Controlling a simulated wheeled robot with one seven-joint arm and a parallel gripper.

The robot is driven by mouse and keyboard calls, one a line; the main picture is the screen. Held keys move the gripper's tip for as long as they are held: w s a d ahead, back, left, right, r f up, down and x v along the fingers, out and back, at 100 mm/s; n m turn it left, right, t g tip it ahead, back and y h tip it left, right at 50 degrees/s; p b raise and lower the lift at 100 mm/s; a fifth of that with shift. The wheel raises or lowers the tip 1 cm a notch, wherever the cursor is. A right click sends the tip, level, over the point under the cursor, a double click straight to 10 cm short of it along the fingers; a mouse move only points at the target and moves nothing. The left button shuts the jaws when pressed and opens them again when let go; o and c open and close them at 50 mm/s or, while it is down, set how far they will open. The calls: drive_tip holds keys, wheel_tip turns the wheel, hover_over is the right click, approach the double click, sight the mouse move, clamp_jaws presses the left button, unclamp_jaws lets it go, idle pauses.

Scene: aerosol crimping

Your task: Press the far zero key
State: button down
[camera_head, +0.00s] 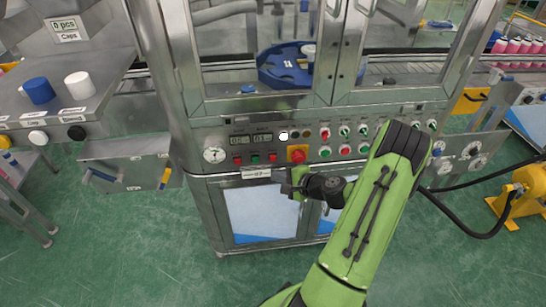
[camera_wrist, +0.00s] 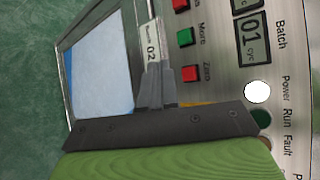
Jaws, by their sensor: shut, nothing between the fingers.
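The zero key is a small red square button labelled "Zero" (camera_wrist: 190,73) in the wrist view, at the end of a row with a green "More" key (camera_wrist: 185,37) and another red key (camera_wrist: 181,4). In the head view the row's right-hand red key (camera_head: 273,157) sits under the displays, left of the big red knob. My gripper (camera_head: 283,178) is in front of the panel's lower edge, below and slightly right of that key. In the wrist view my gripper (camera_wrist: 154,68) is shut and empty, its tips over the label plate and beside the zero key, not visibly touching it.
A label plate (camera_head: 256,173) is under the keys. The red emergency knob (camera_head: 297,154) on yellow is close on the right, with several red and green buttons beyond. A white lamp (camera_wrist: 257,92) and the batch display (camera_wrist: 253,38) are above the keys. A gauge (camera_head: 214,155) is left.

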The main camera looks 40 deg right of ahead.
drive_tip(key=shift+w+d+p, duration=0.15)
drive_tip(key=shift+w+d, duration=0.4)
drive_tip(key=shift+w, duration=0.25)
drive_tip(key=shift+w+d+p, duration=0.15)
drive_tip(key=shift+w+d, duration=0.4)
drive_tip(key=shift+w, duration=0.25)
drive_tip(key=shift+w, duration=0.1)
idle(0.7)
drive_tip(key=shift+w+d, duration=0.2)
drive_tip(key=shift+w, duration=0.05)
drive_tip(key=shift+w+d, duration=0.2)
drive_tip(key=shift+w, duration=0.1)
idle(0.6)
drive_tip(key=shift+s, duration=0.1)
drive_tip(key=shift+s+a, duration=0.4)
drive_tip(key=shift+s, duration=0.15)
drive_tip(key=s+a, duration=0.1)
drive_tip(key=s, duration=0.1)
drive_tip(key=s+a+b, duration=0.1)
drive_tip(key=s+a, duration=0.1)
idle(0.6)
